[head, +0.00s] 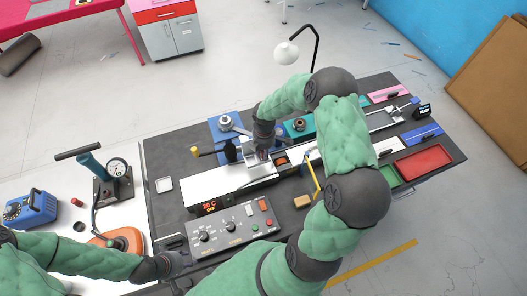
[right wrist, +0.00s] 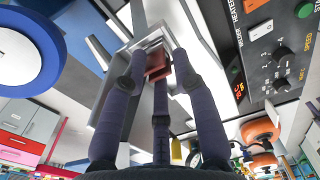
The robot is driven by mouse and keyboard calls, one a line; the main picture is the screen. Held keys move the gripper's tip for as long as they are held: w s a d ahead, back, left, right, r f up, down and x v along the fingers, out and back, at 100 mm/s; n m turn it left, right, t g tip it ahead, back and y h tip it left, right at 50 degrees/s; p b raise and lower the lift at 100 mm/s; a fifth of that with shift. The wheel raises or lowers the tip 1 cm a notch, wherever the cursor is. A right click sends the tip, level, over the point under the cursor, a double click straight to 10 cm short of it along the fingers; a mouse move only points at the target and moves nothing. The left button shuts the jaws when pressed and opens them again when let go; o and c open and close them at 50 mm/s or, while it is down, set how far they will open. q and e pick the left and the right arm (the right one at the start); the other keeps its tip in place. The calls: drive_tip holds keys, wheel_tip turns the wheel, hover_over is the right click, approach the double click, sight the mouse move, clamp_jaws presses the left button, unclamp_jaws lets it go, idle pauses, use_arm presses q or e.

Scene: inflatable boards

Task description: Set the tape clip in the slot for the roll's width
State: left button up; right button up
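My right gripper (head: 262,154) is over the long white machine at the middle of the bench, seen partly behind my own arm. In the right wrist view its fingers (right wrist: 159,62) stand on either side of a small reddish-brown block (right wrist: 157,68), with a pale metal frame (right wrist: 150,42) just beyond the tips. I cannot tell whether the fingers touch the block, or whether it is the tape clip. The slots for roll widths cannot be made out. My left gripper (head: 176,263) is low at the bench's left front, by the control panel; its fingers are too small to read.
The control panel (head: 232,225) with knobs and display is in front of the machine. A blue plate with a metal fitting (head: 226,123) is behind it. Red (head: 422,162) and green (head: 388,176) trays are at right. A tan block (head: 302,201) lies in front. A pressure gauge stand (head: 116,168) is at left.

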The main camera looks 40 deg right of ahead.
idle(0.3)
wheel_tip(320, 180, up, 12)
drive_tip(key=a+f+m+y, duration=0.2)
drive_tip(key=a+f+m, duration=0.2)
drive_tip(key=a+f, duration=0.55)
drive_tip(key=s+a+f+m, duration=0.4)
drive_tip(key=a, duration=0.1)
drive_tip(key=s+a+f+m+y, duration=0.1)
drive_tip(key=s+a+f+m, duration=0.2)
drive_tip(key=s+a+m, duration=0.1)
drive_tip(key=s+a+f+m, duration=0.4)
drive_tip(key=s+a, duration=0.1)
drive_tip(key=a, duration=0.2)
drive_tip(key=shift+s+a+f+y, duration=0.15)
drive_tip(key=shift+a+f+y, duration=0.05)
drive_tip(key=shift+f+y, duration=0.2)
drive_tip(key=shift+s+a+f+m, duration=0.1)
drive_tip(key=shift+s+a+m, duration=0.05)
drive_tip(key=shift+s+m, duration=0.3)
